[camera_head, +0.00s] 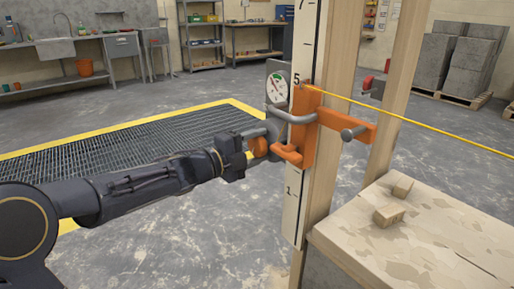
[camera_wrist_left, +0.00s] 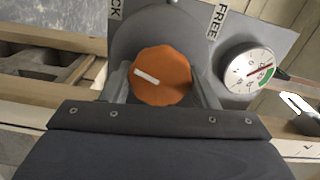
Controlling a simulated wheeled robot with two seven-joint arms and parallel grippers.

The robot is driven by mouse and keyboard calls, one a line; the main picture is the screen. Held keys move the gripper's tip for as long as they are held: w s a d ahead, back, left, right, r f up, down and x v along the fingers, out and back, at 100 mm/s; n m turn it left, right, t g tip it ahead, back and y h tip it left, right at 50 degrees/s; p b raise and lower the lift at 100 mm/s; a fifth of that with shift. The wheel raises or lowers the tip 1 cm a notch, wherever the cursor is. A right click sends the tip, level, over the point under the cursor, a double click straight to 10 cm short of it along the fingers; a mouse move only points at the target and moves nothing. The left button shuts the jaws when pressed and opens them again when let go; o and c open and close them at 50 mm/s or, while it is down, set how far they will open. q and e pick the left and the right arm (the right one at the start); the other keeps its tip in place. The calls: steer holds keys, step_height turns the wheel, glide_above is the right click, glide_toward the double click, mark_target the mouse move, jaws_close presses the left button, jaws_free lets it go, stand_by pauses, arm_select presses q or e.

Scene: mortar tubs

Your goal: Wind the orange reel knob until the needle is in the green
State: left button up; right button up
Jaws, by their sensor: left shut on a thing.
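The orange reel knob (camera_wrist_left: 160,76), faceted with a white mark, sits on a grey round housing in the left wrist view. My left gripper (camera_wrist_left: 161,90) has one finger on each side of the knob and is shut on it. In the head view the gripper (camera_head: 254,146) reaches the knob from the left, hiding part of it. The dial gauge (camera_wrist_left: 248,71) has a white face, a red needle and a green band at its lower right. The needle points right, seemingly just above the green band. The dial (camera_head: 277,88) is small in the head view.
An orange bracket (camera_head: 309,130) with grey bars clamps the numbered staff (camera_head: 292,205) beside a wooden post. A yellow line (camera_head: 420,125) runs from it to the right. A splattered board (camera_head: 425,235) with two small blocks stands at the lower right. "FREE" is lettered near the dial.

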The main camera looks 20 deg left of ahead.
mark_target(255, 147)
arm_select(q)
steer(key=o, duration=1)
steer(key=shift+s+a, duration=0.1)
steer(key=p+v, duration=0.2)
steer(key=v, duration=0.4)
steer(key=shift+s+a, duration=0.5)
steer(key=shift+s, duration=0.15)
